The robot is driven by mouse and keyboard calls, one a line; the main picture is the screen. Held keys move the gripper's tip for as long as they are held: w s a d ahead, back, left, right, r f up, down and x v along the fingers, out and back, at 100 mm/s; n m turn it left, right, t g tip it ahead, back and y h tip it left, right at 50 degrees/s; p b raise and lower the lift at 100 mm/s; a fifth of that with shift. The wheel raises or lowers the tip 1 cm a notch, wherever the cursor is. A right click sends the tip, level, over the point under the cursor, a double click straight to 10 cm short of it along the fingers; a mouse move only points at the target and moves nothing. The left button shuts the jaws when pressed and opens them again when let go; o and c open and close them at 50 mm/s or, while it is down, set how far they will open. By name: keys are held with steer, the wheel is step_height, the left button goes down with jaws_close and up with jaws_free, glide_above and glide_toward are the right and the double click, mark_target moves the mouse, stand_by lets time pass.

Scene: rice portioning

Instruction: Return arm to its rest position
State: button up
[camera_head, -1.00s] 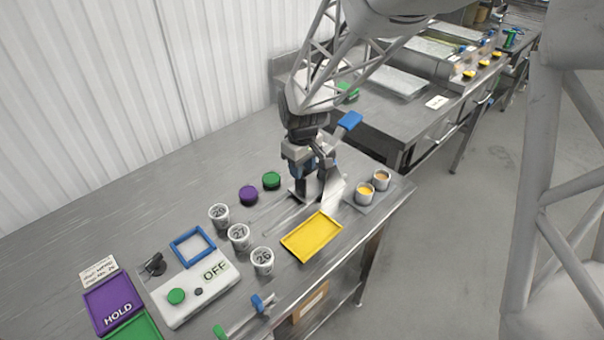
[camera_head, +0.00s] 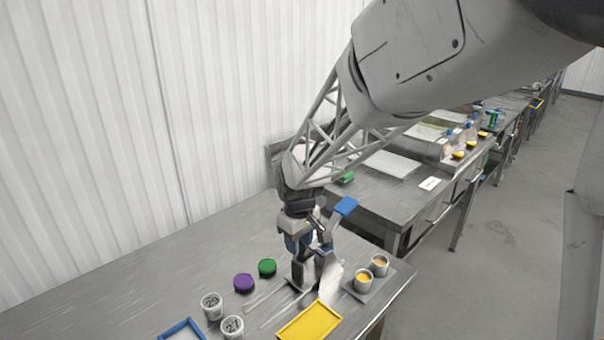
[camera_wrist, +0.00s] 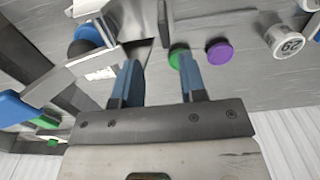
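My gripper (camera_head: 305,272) hangs low over the steel table, just behind the yellow tray (camera_head: 310,322). In the wrist view its two blue fingers (camera_wrist: 158,68) stand apart with bare table showing between them, so it is open and empty. A tool with a blue handle (camera_head: 345,206) stands close to the gripper's right side; its lower part is partly hidden by the gripper.
Purple (camera_head: 243,283) and green (camera_head: 267,267) round lids lie left of the gripper. White numbered cups (camera_head: 211,306) stand nearer the front. Two filled cups (camera_head: 364,281) stand on a grey plate to the right. A corrugated wall (camera_head: 90,130) is behind the table.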

steer(key=s+d+r+m+t, duration=0.1)
steer(key=s+d+r+m, duration=0.2)
steer(key=s+d, duration=0.3)
steer(key=s+d+r+m, duration=0.3)
steer(key=s+d, duration=0.4)
steer(key=s, duration=0.6)
steer(key=s+d+r+m+t, duration=0.1)
steer(key=s+d+r+m, duration=0.2)
steer(key=s, duration=0.7)
steer(key=d+r, duration=0.2)
steer(key=d, duration=0.1)
steer(key=shift+d+r+t, duration=0.3)
steer(key=shift+d+r, duration=0.05)
